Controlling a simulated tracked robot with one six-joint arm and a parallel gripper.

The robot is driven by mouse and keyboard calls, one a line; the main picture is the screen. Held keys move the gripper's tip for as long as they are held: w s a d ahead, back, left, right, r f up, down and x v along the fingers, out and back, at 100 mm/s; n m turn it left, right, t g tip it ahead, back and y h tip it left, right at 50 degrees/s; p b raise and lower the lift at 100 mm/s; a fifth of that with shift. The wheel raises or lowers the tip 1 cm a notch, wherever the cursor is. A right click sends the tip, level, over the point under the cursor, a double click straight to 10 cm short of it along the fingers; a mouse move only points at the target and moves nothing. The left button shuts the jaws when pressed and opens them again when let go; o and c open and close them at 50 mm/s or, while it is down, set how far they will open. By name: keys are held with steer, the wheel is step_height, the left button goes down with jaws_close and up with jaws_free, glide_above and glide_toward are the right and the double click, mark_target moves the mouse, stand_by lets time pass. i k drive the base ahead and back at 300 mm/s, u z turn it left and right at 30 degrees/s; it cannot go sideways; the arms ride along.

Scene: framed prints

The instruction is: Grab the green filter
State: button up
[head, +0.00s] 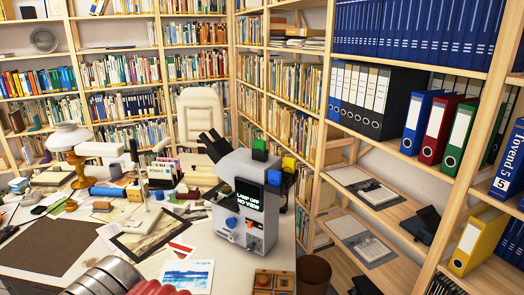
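The green filter (260,145) looks like a small dark green block. It sits on top of the grey microscope-like machine (244,200) on the desk, just right of the black eyepieces. A yellow block (289,164) and a blue block (274,177) are on the machine's right side, lower than the green one. The machine's dark screen shows green text that seems to read "LAMP OFF NO VIEW". I cannot make out my gripper in this view. Nothing touches the green block from outside the machine.
The desk (285,247) is crowded left of the machine with papers, tools and a white lamp (68,138). A ribbed grey cylinder and red part show at the bottom edge. A wooden tray (273,282) lies in front. A chair (201,115) stands behind; shelves (400,175) rise at right.

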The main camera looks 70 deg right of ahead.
mark_target(260, 145)
steer(key=z, duration=2.15)
